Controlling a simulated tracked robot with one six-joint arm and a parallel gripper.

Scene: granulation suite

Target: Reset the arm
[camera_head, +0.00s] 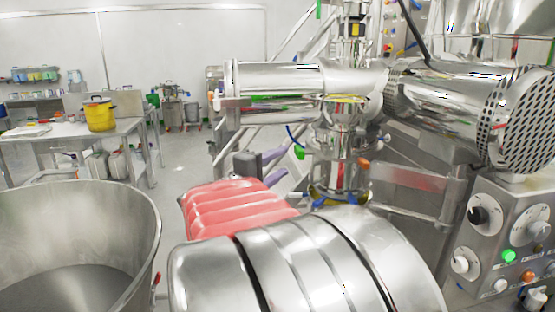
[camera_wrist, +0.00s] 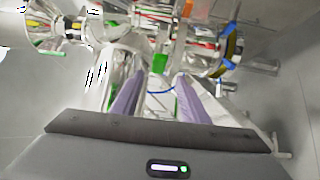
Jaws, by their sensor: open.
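My gripper (camera_head: 276,154) shows in the head view beyond the red part of my arm, in front of the steel machine (camera_head: 345,140). In the wrist view my gripper (camera_wrist: 158,88) has its two purple fingers spread apart. Nothing is held between them. Past the fingers are steel pipework, a blue cable (camera_wrist: 160,91) and a green part (camera_wrist: 161,70) of the machine; I cannot tell how far away they are. My arm reaches forward from the bottom of the head view and hides part of the floor and the machine's base.
A control panel (camera_head: 487,235) with knobs and a green button stands at the right. A large open steel vessel (camera_head: 140,225) is at the lower left. A bench (camera_head: 70,139) with a yellow pot (camera_head: 99,115) stands at the back left. Open floor (camera_head: 185,160) lies between bench and machine.

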